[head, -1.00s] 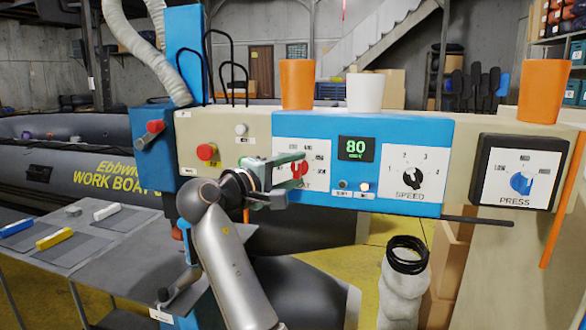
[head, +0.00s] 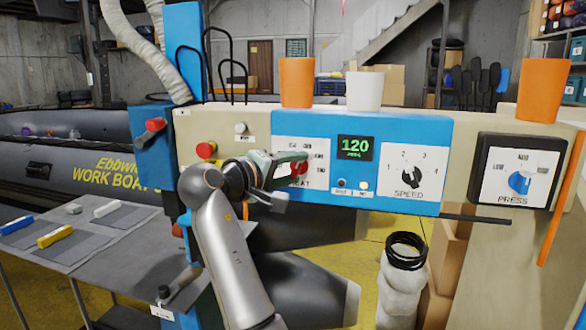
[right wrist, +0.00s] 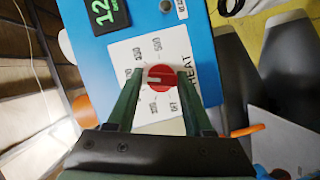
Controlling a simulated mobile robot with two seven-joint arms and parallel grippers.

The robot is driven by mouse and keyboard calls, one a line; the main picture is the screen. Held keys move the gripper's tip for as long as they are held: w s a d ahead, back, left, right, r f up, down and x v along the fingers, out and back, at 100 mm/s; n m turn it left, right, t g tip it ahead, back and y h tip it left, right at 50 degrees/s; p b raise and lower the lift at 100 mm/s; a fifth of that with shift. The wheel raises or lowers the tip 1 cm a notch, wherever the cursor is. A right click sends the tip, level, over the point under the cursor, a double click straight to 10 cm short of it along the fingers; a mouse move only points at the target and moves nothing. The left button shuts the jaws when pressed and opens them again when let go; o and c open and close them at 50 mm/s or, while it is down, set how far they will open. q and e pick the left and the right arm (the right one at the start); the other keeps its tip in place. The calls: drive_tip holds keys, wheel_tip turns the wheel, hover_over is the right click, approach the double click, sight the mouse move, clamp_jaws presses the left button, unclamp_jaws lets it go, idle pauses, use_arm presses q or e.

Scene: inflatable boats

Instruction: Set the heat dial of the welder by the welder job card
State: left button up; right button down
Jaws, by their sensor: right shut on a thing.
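The welder's blue panel (head: 405,135) carries a red heat dial (head: 297,169) on a white HEAT plate (head: 318,150). The green display (head: 355,147) reads 120. My right gripper (head: 290,166) is shut on the heat dial. In the right wrist view, its two green fingers (right wrist: 160,86) flank the red dial (right wrist: 161,77), whose pale mark points left in the picture. The numbers around it are sideways and partly hidden by the fingers. I cannot make out the welder job card in these views. My left gripper is not in view.
A SPEED dial (head: 409,177) and a PRESS dial (head: 520,182) sit to the right. A red button (head: 206,150) is left of the HEAT plate. Orange (head: 297,82) and white (head: 364,90) cups stand on top. A grey table (head: 140,250) is at lower left.

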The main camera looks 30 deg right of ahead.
drive_tip(key=shift+c, duration=1.5)
unclamp_jaws()
drive_tip(key=b+v, duration=0.1)
drive_tip(key=v, duration=1.1)
drive_tip(key=shift+s+a+b, duration=0.15)
drive_tip(key=shift+a+b, duration=0.1)
drive_tip(key=shift+b, duration=0.15)
